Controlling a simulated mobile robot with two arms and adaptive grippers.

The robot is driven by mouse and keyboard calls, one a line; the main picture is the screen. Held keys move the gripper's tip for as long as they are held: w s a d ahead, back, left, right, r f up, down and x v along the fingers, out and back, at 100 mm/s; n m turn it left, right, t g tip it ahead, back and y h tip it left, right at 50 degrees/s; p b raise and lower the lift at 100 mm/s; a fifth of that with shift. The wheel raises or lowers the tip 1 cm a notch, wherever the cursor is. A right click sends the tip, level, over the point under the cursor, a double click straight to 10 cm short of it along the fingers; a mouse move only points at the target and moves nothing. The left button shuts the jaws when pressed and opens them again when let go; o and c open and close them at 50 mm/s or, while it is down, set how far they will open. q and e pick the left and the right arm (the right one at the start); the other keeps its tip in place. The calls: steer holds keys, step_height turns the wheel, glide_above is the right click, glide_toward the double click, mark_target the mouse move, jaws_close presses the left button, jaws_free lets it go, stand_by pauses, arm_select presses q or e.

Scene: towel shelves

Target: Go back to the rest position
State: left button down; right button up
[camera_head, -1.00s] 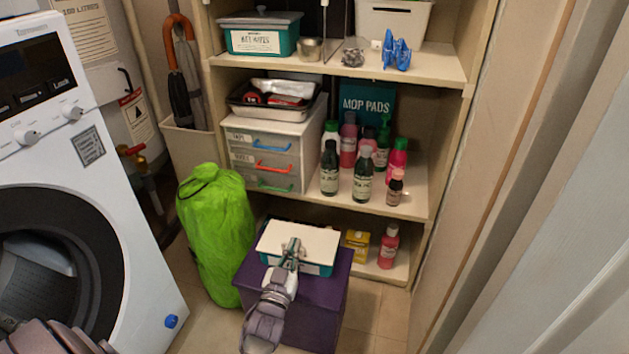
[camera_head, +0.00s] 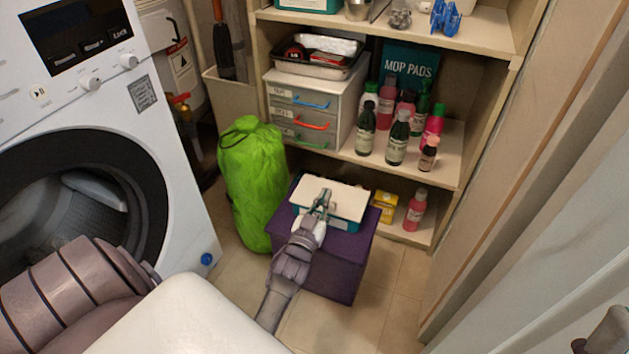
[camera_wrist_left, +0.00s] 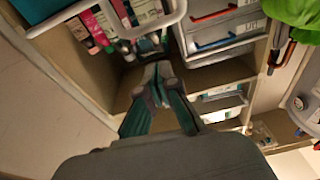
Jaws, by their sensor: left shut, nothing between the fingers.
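My left gripper (camera_head: 321,201) is shut and empty. In the head view it shows in front of a teal box with a white lid (camera_head: 343,200), which sits on a purple box (camera_head: 335,262) on the floor. I cannot tell whether the fingers touch the lid. In the left wrist view the closed fingertips (camera_wrist_left: 158,76) point toward the shelves, with nothing between them. My right gripper is out of view.
A green bag (camera_head: 252,175) stands left of the purple box, beside the washing machine (camera_head: 178,215). Shelves (camera_head: 448,150) hold a drawer unit (camera_head: 305,112) and several bottles. A yellow box (camera_head: 384,205) and pink bottle (camera_head: 415,211) stand on the low shelf. Some floor is clear at front.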

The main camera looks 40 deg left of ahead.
arm_select(q)
steer(key=s+d+f, duration=0.2)
steer(key=s+f, duration=0.2)
steer(key=s, duration=0.4)
steer(key=shift+f+p, duration=0.2)
steer(key=shift+p, duration=0.1)
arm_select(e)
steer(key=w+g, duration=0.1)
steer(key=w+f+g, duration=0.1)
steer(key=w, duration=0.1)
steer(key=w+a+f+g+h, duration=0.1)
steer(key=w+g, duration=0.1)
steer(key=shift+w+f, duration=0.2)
